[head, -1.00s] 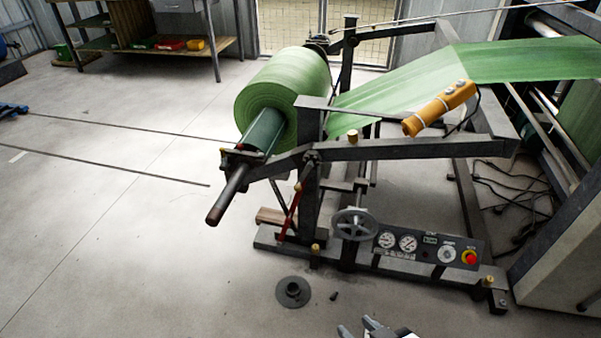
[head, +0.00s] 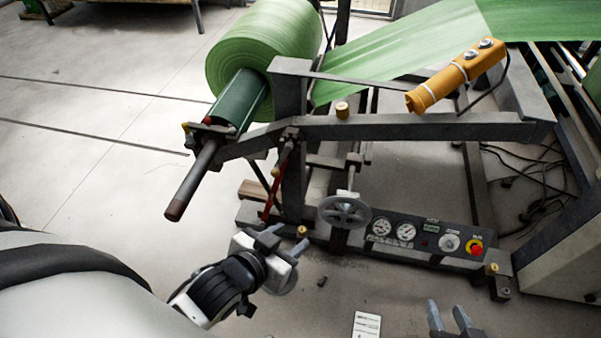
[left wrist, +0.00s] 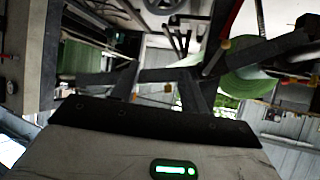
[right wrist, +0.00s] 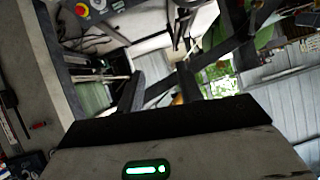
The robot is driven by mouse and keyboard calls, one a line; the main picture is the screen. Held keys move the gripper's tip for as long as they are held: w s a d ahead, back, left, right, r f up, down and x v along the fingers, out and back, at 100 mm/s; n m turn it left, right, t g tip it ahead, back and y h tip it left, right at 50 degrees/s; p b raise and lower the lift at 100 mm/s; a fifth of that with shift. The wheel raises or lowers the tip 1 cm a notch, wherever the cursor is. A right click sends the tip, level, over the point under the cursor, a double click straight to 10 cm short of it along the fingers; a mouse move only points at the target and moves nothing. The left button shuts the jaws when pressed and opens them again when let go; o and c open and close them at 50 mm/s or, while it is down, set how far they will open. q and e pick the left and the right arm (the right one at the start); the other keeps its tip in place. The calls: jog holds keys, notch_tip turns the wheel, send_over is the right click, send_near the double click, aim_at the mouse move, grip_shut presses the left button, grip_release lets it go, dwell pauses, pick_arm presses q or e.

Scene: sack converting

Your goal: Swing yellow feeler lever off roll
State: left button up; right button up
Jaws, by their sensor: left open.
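The green roll (head: 263,50) sits on its shaft in the dark unwind stand, and green web runs from it up to the right. I cannot make out a yellow feeler lever for sure. A yellow-orange pendant (head: 455,77) with round buttons lies over the stand's right arm, apart from the roll. My left gripper (head: 282,246) is open and empty, low in front of the stand's left foot. My right gripper (head: 447,310) is open and empty at the bottom edge, in front of the gauge panel. Both wrist views show spread fingers with nothing between them.
The shaft end (head: 194,180) sticks out towards me above my left arm. A red lever (head: 277,182), a handwheel (head: 344,211) and the gauge panel (head: 425,238) are on the stand's near side. Cables (head: 530,185) lie on the floor at right. The floor at left is open.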

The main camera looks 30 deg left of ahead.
aim_at(274, 176)
pick_arm(q)
jog(key=w+a+f+n+t+y+b, duration=0.1)
jog(key=w+a+f+t+y+b, duration=0.2)
jog(key=a+f+b, duration=0.6)
jog(key=w+a+f+n+t+y+b, duration=0.1)
jog(key=w+a+f+t+y+b, duration=0.2)
jog(key=b, duration=1)
jog(key=x, duration=0.5)
jog(key=f+p+x, duration=0.1)
jog(key=x, duration=1.1)
jog(key=shift+a+f, duration=0.15)
jog(key=shift+f, duration=0.25)
pick_arm(e)
jog(key=w+a+f+t+y, duration=0.1)
jog(key=a+f+y, duration=0.3)
jog(key=f, duration=0.6)
jog(key=shift+a+t, duration=0.6)
jog(key=shift+a, duration=0.2)
pick_arm(q)
grip_shut()
jog(key=shift+w, duration=0.1)
